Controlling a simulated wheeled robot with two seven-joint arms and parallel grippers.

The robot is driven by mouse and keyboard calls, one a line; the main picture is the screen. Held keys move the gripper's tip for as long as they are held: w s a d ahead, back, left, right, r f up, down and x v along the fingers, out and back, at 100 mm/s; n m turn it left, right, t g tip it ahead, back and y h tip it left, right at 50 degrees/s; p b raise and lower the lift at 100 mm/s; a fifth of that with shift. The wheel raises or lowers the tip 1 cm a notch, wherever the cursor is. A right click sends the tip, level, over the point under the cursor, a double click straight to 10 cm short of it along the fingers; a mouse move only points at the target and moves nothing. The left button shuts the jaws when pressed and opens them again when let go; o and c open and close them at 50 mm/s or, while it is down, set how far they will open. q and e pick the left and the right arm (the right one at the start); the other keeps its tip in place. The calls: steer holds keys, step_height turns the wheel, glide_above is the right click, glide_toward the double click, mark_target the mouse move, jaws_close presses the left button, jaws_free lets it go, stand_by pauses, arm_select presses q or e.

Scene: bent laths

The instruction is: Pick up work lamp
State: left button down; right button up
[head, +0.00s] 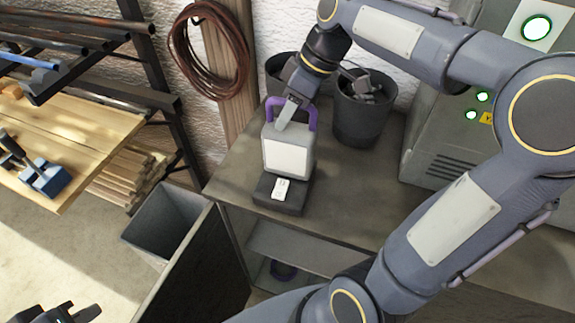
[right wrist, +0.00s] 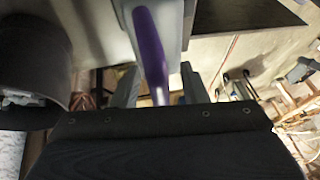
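The work lamp (head: 288,153) is a grey box with a pale front panel and a purple handle on top. It stands upright on a black base with a white piece in front, on the cabinet top. My right gripper (head: 290,112) comes down from above at the handle. In the right wrist view, the purple handle (right wrist: 152,55) passes between the two fingers, with a gap visible beside it, so the gripper looks open around it. My left gripper (head: 72,314) is at the bottom left, partly cut off, away from the lamp.
Two dark bins stand behind the lamp, the right one (head: 362,112) holding dark items. A grey machine (head: 448,135) stands to the right. A grey open container (head: 165,222) is left of the cabinet (head: 240,165). A wooden bench (head: 75,135) with a blue tool is further left.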

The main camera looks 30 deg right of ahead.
jaws_close()
steer(key=shift+r, duration=0.1)
stand_by(1.3)
